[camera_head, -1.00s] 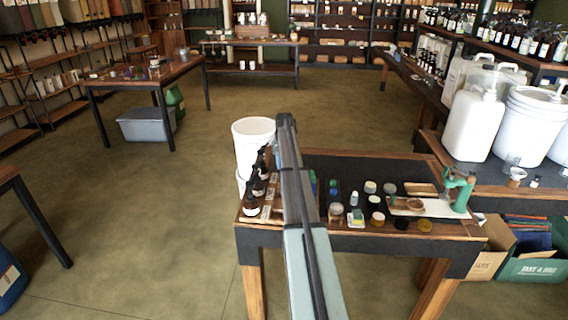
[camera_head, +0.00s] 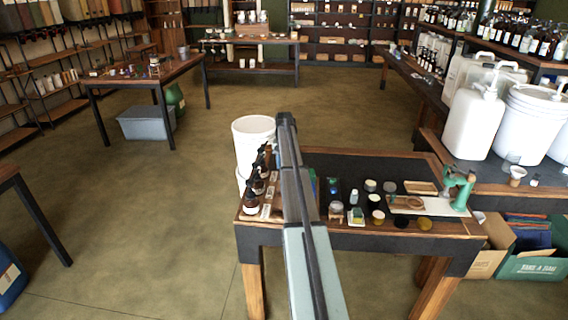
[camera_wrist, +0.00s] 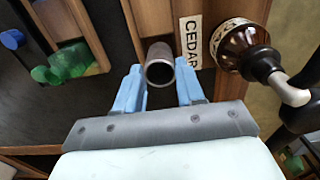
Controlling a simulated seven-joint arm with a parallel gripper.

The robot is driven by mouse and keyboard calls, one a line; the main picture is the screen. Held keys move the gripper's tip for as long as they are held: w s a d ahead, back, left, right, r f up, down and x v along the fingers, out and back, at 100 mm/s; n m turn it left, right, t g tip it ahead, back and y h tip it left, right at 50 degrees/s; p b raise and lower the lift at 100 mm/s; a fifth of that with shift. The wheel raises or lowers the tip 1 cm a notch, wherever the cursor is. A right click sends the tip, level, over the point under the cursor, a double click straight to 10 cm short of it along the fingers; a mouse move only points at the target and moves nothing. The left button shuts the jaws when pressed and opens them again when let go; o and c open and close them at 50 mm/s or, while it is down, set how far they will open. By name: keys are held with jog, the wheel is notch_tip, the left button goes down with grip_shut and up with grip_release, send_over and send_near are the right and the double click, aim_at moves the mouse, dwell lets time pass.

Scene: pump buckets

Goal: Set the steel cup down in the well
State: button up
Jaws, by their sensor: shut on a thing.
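The steel cup (camera_wrist: 160,52) is a small grey cylinder with a dark open mouth, seen in the wrist view. My gripper (camera_wrist: 159,68) has its two blue fingers on either side of the cup and is shut on it. The cup's mouth faces the camera, and its base is hidden, so I cannot tell whether it touches the wood below. A wooden holder (camera_wrist: 178,12) with a dark recess lies just beyond the cup. I cannot tell for sure which opening is the well. In the head view my arm hides the gripper and the cup.
A brown pump bottle (camera_wrist: 240,48) stands close on the right, beside a CEDAR label (camera_wrist: 190,40). Green caps or bottles (camera_wrist: 70,62) lie to the left. The table (camera_head: 345,240) also carries several jars and a green press (camera_head: 459,188) at its right end.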

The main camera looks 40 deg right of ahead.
jog(key=shift+f, duration=1)
dwell(0.8)
jog(key=o, duration=1.1)
jog(key=shift+r, duration=0.1)
notch_tip(320, 180, up, 7)
jog(key=shift+f, duration=0.1)
dwell(0.7)
